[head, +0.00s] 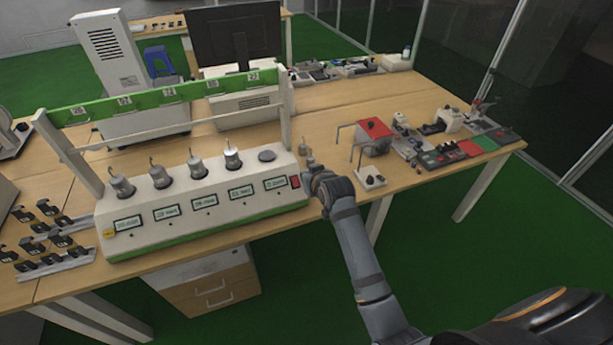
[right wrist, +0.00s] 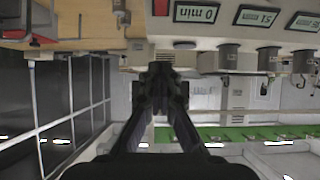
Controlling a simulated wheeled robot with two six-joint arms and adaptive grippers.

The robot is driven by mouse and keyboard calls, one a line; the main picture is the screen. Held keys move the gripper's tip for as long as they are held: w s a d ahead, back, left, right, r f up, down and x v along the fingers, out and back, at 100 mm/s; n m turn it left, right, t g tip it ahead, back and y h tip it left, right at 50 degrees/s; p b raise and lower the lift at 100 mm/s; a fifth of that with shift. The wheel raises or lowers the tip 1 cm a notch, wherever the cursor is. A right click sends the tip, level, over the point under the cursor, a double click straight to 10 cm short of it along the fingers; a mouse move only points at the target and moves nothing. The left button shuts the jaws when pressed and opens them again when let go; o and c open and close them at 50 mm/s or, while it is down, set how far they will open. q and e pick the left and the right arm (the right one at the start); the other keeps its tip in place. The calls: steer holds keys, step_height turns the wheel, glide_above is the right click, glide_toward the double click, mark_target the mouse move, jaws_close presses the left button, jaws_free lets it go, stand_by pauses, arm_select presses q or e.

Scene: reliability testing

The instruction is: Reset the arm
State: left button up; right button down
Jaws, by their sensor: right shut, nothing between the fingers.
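My right arm comes in from the bottom right in the head view, and its gripper (head: 311,165) is by the right end of the white test machine (head: 205,222). In the right wrist view the gripper's fingers (right wrist: 160,74) are together with nothing between them. The machine there appears upside down at the top right. Several metal weights (head: 197,168) sit on the machine's stations, while the rightmost station (head: 267,156) is bare. I cannot tell whether the gripper touches the machine. My left gripper is not in view.
A green numbered rail (head: 165,92) on white posts stands above the machine. To the right are a red box device (head: 373,135) and several small fixtures on the wooden table (head: 330,115). Black parts (head: 45,240) lie at the left. Green floor is open at the right.

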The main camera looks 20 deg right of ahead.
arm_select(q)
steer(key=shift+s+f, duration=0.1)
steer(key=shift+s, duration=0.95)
arm_select(e)
steer(key=shift+s, duration=0.1)
steer(key=s+d+f+g, duration=0.15)
steer(key=s+f, duration=0.35)
steer(key=f, duration=0.6)
steer(key=s+f+g, duration=0.2)
steer(key=s+f, duration=0.3)
steer(key=f, duration=0.5)
steer(key=s+d+f+g, duration=0.15)
steer(key=s+f, duration=0.35)
steer(key=f, duration=0.6)
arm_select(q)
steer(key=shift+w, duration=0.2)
arm_select(e)
steer(key=s+d+f+g, duration=0.1)
steer(key=s+f, duration=0.5)
steer(key=s, duration=0.6)
steer(key=s+d+f+g, duration=0.2)
steer(key=s+f, duration=0.4)
steer(key=s, duration=0.6)
steer(key=s+d+f+g+h, duration=0.1)
steer(key=s+f, duration=0.5)
steer(key=s, duration=0.6)
steer(key=shift+d+f+g, duration=0.25)
steer(key=shift+d+g, duration=0.3)
steer(key=shift+g, duration=0.05)
